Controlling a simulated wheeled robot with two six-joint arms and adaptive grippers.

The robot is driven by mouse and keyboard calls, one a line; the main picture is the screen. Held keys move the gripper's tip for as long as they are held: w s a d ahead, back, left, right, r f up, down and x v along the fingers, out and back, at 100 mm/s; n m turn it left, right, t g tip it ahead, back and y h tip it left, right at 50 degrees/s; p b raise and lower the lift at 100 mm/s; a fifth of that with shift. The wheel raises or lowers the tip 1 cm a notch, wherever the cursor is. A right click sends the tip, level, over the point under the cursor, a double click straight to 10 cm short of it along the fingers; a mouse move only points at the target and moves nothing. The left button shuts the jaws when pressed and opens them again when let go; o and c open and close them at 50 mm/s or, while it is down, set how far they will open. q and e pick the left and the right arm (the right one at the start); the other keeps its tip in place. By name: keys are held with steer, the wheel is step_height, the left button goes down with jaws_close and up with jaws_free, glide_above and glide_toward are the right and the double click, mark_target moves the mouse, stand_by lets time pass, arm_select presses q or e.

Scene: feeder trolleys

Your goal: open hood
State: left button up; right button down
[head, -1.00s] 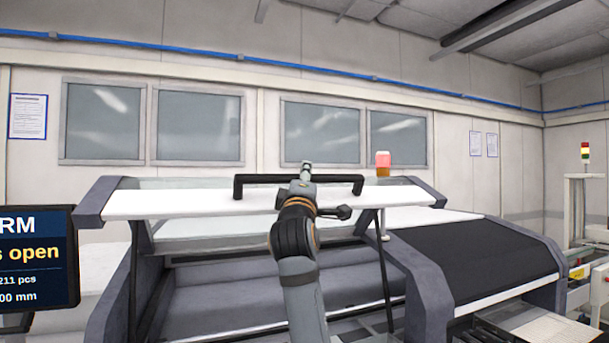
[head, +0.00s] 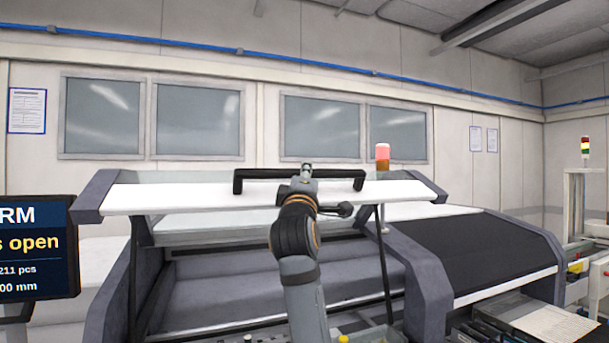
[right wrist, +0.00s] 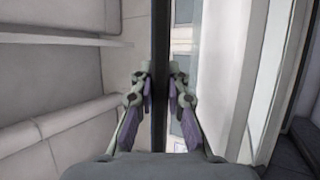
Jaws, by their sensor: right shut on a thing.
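The hood (head: 200,197) is a white panel with dark grey ends, raised above the machine body on thin dark struts. A black bar handle (head: 262,174) runs along its top. My right gripper (head: 306,170) is at the handle, right of its middle. In the right wrist view the two fingers (right wrist: 160,98) are closed on either side of the dark handle bar (right wrist: 160,60). The fingertips are small and partly hidden by my wrist in the head view. My left gripper does not show.
The machine's grey interior (head: 250,285) shows under the hood. A screen (head: 38,245) stands at the left, its text partly cut off and ending in "open". A red-orange beacon (head: 382,158) stands behind the hood. A dark sloped cover (head: 475,252) lies to the right.

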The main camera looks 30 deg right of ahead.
steer(key=s+f+m+h+b, duration=0.1)
steer(key=s+f+h+b, duration=0.1)
steer(key=f+b, duration=0.6)
steer(key=shift+s+a+f+m+t+b, duration=0.3)
steer(key=shift+s+a+f+b, duration=0.15)
steer(key=shift+s+f, duration=0.35)
steer(key=shift+r, duration=0.2)
steer(key=c, duration=1.3)
jaws_free()
steer(key=shift+s, duration=0.15)
